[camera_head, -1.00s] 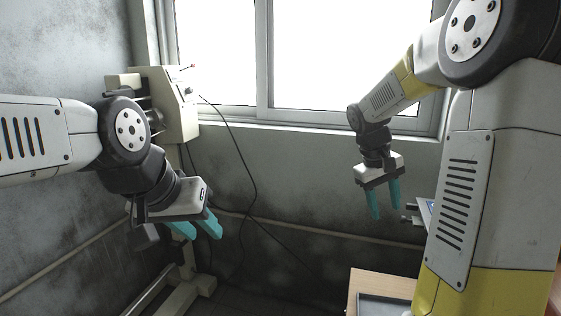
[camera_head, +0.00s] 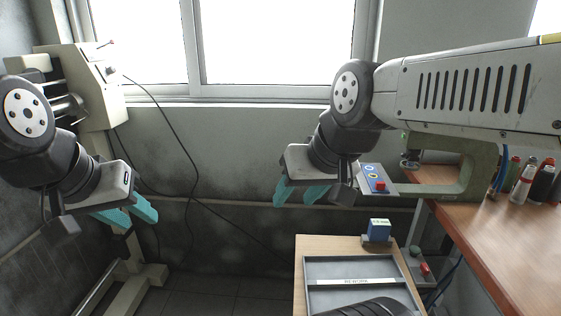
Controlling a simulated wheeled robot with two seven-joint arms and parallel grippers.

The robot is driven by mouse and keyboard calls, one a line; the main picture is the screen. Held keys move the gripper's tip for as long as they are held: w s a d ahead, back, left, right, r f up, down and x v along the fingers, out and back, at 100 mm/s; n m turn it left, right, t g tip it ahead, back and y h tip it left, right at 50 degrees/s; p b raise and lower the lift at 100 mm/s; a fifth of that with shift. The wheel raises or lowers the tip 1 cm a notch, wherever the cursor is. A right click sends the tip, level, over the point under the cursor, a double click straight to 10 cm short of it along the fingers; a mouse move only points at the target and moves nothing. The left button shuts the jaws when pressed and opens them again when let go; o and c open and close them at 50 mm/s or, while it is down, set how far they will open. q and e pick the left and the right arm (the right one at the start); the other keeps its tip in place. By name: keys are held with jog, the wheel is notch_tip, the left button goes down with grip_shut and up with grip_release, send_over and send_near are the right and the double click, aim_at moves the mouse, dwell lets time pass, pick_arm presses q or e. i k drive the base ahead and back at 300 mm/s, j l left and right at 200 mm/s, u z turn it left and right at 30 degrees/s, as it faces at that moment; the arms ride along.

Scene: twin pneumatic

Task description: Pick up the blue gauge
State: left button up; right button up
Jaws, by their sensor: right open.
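The blue gauge (camera_head: 379,229) is a small blue block with a pale label on top. My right gripper (camera_head: 299,196) has teal fingers spread apart and empty. In the picture it is above and to the left of the gauge, clear of it. My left gripper (camera_head: 133,215) is at far left, its teal fingers apart with nothing between them, well away from the gauge.
The grey tray (camera_head: 318,264) with a white label strip lies on the wooden table (camera_head: 301,251). A press with a red button (camera_head: 380,186) and several bottles (camera_head: 522,184) are on the brown bench (camera_head: 480,225) at right. A beige machine (camera_head: 93,88) stands at left.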

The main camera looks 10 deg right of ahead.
aim_at(380, 229)
jog(key=z, duration=1.05)
